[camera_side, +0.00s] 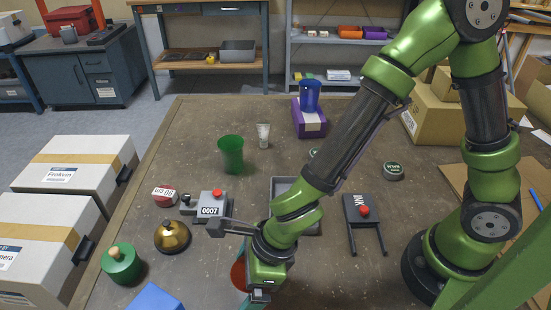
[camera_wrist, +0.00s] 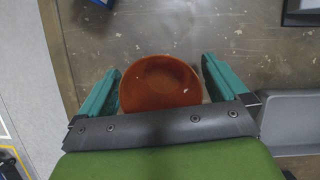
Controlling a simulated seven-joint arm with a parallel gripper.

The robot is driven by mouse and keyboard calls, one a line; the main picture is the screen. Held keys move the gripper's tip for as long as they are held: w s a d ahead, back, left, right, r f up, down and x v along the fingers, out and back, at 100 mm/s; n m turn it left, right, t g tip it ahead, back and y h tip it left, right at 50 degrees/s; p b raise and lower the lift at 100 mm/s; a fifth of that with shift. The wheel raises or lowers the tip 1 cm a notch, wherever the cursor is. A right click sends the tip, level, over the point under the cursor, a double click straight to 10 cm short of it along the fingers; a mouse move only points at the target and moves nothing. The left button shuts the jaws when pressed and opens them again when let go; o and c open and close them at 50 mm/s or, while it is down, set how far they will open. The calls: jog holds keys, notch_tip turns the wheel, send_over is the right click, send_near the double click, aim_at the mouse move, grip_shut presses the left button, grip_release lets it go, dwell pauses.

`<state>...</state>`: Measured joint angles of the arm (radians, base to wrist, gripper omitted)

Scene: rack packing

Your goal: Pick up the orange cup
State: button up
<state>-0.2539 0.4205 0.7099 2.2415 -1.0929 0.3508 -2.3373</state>
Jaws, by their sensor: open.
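The orange cup (camera_wrist: 160,83) is seen from above in the wrist view, between the two teal fingers of my gripper (camera_wrist: 160,80). The fingers are spread wide, one on each side of the cup. A gap shows between the cup and the right finger; the left finger is very close to it, and I cannot tell whether they touch. In the side view, the cup (camera_side: 239,274) shows only as a reddish-orange edge, mostly hidden behind my gripper.
A grey tray (camera_side: 284,186) is partly behind my arm. A blue block (camera_side: 155,298), a green knobbed weight (camera_side: 122,264), a brass bell (camera_side: 172,236) and a numbered device (camera_side: 211,209) stand left of my gripper. A green cup (camera_side: 231,155) stands farther back.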

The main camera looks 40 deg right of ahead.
jog(key=c, duration=1)
jog(key=shift+r, duration=0.1)
